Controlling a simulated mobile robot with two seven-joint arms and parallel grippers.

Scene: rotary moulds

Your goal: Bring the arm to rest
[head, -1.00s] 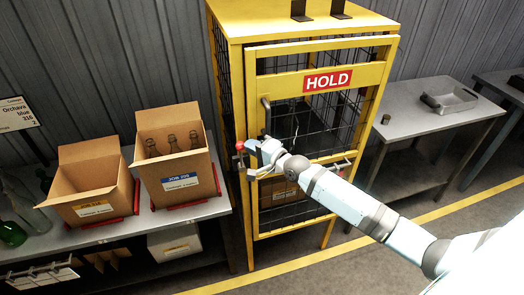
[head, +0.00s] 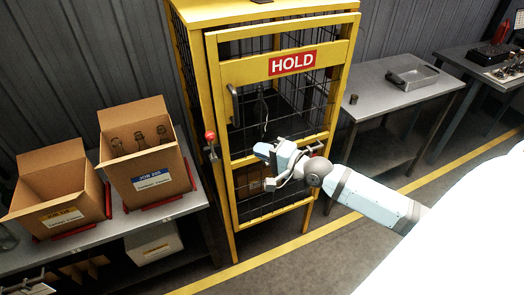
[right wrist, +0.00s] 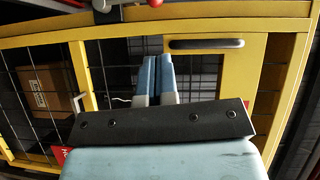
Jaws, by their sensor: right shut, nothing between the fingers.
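My right gripper (head: 268,152) is in front of the yellow cage (head: 226,190) in the head view, level with the middle part of its door. In the right wrist view its two blue-grey fingers (right wrist: 155,82) lie side by side, shut and empty, with the cage door frame and mesh behind them. The gripper looks apart from the black door handle (head: 235,105) and from the red-knobbed latch (head: 211,137). The handle also shows in the right wrist view (right wrist: 206,44). The door looks closed. My left gripper is in neither view.
An open carton with bottles (head: 150,170) and another open carton (head: 58,195) stand on the left bench. A cardboard box (right wrist: 48,95) sits inside the cage. Floor is clear at the front right.

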